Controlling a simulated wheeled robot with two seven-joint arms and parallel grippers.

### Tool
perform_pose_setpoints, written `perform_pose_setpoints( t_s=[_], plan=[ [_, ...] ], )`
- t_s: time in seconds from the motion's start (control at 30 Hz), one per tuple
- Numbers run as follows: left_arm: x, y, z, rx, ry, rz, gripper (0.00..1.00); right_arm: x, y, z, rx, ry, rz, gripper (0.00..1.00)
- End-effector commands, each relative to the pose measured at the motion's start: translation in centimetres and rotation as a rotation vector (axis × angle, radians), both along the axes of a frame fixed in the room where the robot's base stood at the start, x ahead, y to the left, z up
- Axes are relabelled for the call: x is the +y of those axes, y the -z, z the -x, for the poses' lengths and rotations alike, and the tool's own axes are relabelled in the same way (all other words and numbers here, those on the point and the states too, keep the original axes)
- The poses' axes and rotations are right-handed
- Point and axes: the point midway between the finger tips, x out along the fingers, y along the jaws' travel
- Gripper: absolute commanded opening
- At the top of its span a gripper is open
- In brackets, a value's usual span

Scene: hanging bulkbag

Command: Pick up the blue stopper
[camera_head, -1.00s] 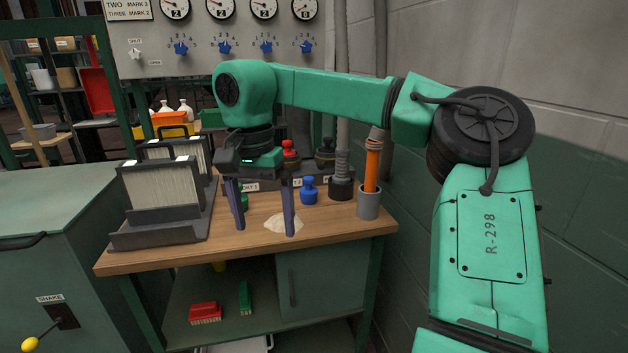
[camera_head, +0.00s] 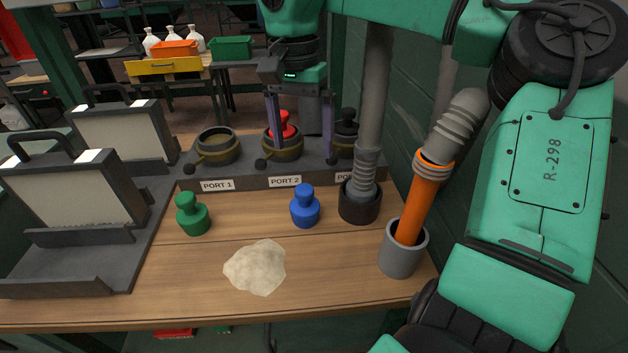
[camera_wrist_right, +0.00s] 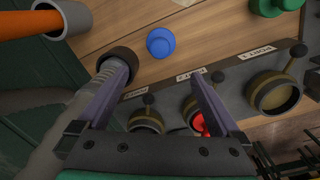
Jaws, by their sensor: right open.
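The blue stopper (camera_head: 305,206) stands upright on the wooden bench in front of the PORT 2 label. It also shows in the right wrist view (camera_wrist_right: 160,43), just beyond the fingertips. My right gripper (camera_head: 303,156) is open and empty. In the head view its two fingers hang above and behind the blue stopper, around the red stopper (camera_head: 283,127) in the picture; the exact depth is hard to tell. In the right wrist view the fingers (camera_wrist_right: 160,70) are apart, with nothing between the tips. My left gripper is not in view.
A green stopper (camera_head: 193,214) and a pale powder pile (camera_head: 255,267) lie left of the blue stopper. A grey hose (camera_head: 364,185) in a dark collar stands close on its right. A grey cup (camera_head: 403,250) holds an orange tube. The port block (camera_head: 232,179) is behind.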

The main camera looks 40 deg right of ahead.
Motion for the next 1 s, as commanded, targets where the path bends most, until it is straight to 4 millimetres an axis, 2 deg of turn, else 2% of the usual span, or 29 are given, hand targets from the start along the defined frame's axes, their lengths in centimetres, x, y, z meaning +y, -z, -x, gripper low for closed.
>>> perform_pose_setpoints(
  t_s=[0.3,0.47,0.7,0.93,0.97,1.0],
  plan=[
    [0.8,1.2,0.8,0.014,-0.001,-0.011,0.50,0.0,7.5,0.4,0.004,-0.002,-0.003,1.00],
    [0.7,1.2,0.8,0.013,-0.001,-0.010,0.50,0.0,9.5,0.5,0.002,0.000,-0.001,1.00],
    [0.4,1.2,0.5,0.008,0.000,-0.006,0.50,0.2,13.8,0.7,0.003,0.000,-0.002,1.00],
    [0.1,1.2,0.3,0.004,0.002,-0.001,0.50,0.2,14.3,0.7,0.000,0.000,-0.001,1.00],
    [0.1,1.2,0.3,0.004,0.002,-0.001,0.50,0.2,14.3,0.7,0.000,0.000,-0.001,0.96],
    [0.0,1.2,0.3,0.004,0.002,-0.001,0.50,0.2,14.3,0.7,0.000,0.000,-0.001,0.81]
  ],
)
